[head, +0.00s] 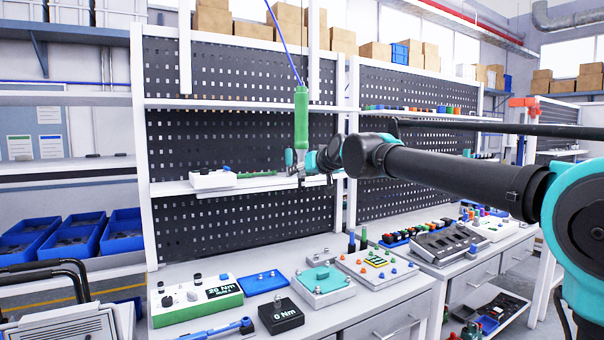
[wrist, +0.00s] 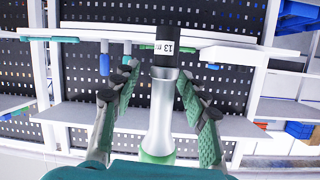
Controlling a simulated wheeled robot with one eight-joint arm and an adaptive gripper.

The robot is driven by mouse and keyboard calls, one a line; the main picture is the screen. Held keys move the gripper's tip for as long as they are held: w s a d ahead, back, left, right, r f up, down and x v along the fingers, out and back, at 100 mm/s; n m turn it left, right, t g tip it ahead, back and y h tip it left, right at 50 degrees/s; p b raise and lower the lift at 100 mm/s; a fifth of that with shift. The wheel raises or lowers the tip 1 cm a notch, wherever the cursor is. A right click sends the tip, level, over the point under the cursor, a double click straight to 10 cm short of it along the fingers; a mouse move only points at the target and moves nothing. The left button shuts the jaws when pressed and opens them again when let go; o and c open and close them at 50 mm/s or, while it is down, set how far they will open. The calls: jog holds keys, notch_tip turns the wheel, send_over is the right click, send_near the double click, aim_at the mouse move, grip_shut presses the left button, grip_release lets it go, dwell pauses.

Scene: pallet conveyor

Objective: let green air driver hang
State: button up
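The green air driver (head: 301,118) hangs upright from a blue coiled or straight line (head: 284,42) in front of the pegboard. My gripper (head: 298,164) is at the driver's lower end in the head view. In the wrist view, the driver's silver nose (wrist: 163,100) and black socket marked 13 (wrist: 167,50) lie between the two green-padded fingers of my gripper (wrist: 158,72). The fingers stand apart, with a clear gap on the left side and a narrow one on the right. The driver's green body shows only at the bottom of the wrist view.
A shelf (head: 165,188) with a white box (head: 212,179) runs close behind my gripper. Below, the bench (head: 240,325) carries a 20 Nm controller (head: 196,299), a blue tray (head: 262,282) and a black 0 Nm block (head: 281,316). Blue bins (head: 70,243) stand at left.

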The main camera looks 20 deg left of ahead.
jog(key=v, duration=1.2)
jog(key=s+d+f+m+g+h, duration=0.1)
jog(key=d+f+m+h, duration=0.15)
jog(key=d+f, duration=1.2)
jog(key=d+f+m+g+h, duration=0.1)
jog(key=d+f+h, duration=0.3)
jog(key=d+f, duration=1)
jog(key=s+d+f+m+g+h, duration=0.1)
jog(key=s+d+f+m+h, duration=0.1)
jog(key=s+d+f, duration=0.5)
jog(key=s+d+f+m+g+h, duration=0.2)
jog(key=s+d+f, duration=0.5)
jog(key=s+f, duration=0.5)
notch_tip(320, 180, down, 6)
jog(key=shift+s+d+r+g, duration=0.1)
jog(key=shift+s+d+g, duration=0.2)
jog(key=shift+s+d, duration=0.1)
jog(key=shift+a+m, duration=0.1)
jog(key=shift+m, duration=0.15)
